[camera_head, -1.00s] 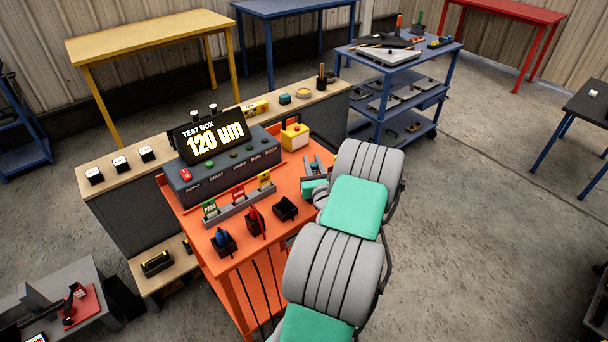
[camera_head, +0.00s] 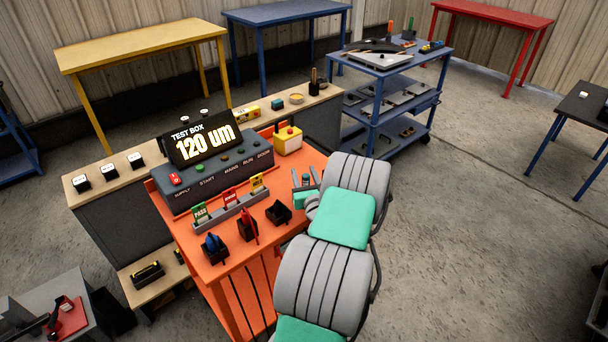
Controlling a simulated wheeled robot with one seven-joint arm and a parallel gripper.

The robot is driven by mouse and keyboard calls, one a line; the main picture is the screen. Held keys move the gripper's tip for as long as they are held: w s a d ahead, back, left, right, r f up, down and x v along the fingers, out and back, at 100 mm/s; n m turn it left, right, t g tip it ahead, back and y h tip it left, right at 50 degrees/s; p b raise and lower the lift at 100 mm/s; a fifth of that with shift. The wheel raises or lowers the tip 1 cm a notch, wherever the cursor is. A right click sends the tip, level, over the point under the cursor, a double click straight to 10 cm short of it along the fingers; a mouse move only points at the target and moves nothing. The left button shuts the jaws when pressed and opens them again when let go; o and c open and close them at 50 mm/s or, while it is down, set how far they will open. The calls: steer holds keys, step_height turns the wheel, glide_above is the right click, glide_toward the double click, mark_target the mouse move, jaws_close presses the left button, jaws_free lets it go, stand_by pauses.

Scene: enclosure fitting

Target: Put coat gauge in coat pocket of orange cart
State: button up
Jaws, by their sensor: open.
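The orange cart (camera_head: 217,253) stands in the middle and carries a test box (camera_head: 215,170) whose display reads "120 um". Three black pockets line its near edge: one holds a blue-handled tool (camera_head: 211,243), one holds a red-handled tool (camera_head: 243,222), and the right one (camera_head: 279,213) looks empty. I cannot read pocket labels or tell which is the coat pocket. I cannot pick out the coat gauge for certain. My gripper (camera_head: 305,179) is open over the cart's right side, right of the empty pocket, with its fingers pointing away from me. My arm hides the cart's right front corner.
A tag rack (camera_head: 230,212) with green, red and yellow tags stands between test box and pockets. A yellow box with a red button (camera_head: 288,140) is beyond my gripper. A wooden bench (camera_head: 95,180) stands behind the cart. Open floor (camera_head: 480,240) lies to the right.

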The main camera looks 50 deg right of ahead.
steer(key=shift+r, duration=0.15)
steer(key=b+v, duration=0.4)
steer(key=v, duration=0.8)
